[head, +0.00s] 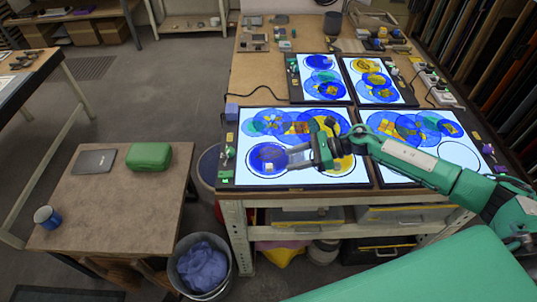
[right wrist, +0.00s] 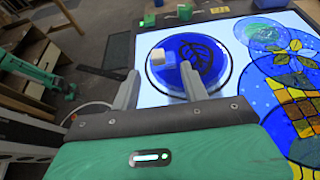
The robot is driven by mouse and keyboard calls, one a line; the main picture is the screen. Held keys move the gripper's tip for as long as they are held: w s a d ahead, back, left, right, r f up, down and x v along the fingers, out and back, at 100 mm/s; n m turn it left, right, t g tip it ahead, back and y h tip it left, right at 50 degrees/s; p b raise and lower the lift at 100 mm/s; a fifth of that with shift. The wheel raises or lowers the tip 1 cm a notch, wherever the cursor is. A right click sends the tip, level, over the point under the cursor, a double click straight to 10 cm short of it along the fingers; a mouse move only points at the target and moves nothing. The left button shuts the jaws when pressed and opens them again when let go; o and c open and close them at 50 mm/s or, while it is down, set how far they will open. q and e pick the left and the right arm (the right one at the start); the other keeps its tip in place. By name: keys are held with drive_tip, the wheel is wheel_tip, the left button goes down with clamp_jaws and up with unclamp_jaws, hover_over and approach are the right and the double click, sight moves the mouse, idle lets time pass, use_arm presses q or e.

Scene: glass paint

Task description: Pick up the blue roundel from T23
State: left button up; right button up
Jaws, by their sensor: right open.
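The blue roundel (head: 268,157) lies flat on the front left lit panel (head: 225,172), at that panel's left side. In the right wrist view the roundel (right wrist: 208,55) is deep blue with a dark leaf-like line pattern. No T23 label is readable. My left gripper does not show clearly.
Overlapping blue and yellow glass discs (head: 290,124) lie beside the roundel. Further lit panels stand behind and to the right. Small tools and boxes line the bench's back. A side table (head: 100,210) holds a green case (head: 149,156) and blue mug (head: 46,217). A bucket (head: 202,267) stands below.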

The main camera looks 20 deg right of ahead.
sight(270, 165)
drive_tip(key=shift+r+p+x, duration=0.2)
drive_tip(key=shift+p+x, duration=0.4)
drive_tip(key=shift+x, duration=0.55)
drive_tip(key=p+x, duration=0.2)
drive_tip(key=x, duration=0.1)
drive_tip(key=shift+s+a, duration=0.1)
drive_tip(key=shift+a, duration=0.15)
drive_tip(key=shift+a+f, duration=0.4)
drive_tip(key=shift+a, duration=0.1)
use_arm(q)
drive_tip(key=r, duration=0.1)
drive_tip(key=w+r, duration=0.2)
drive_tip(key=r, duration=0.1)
use_arm(e)
drive_tip(key=shift+c, duration=0.4)
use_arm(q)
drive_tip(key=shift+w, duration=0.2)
use_arm(e)
clamp_jaws()
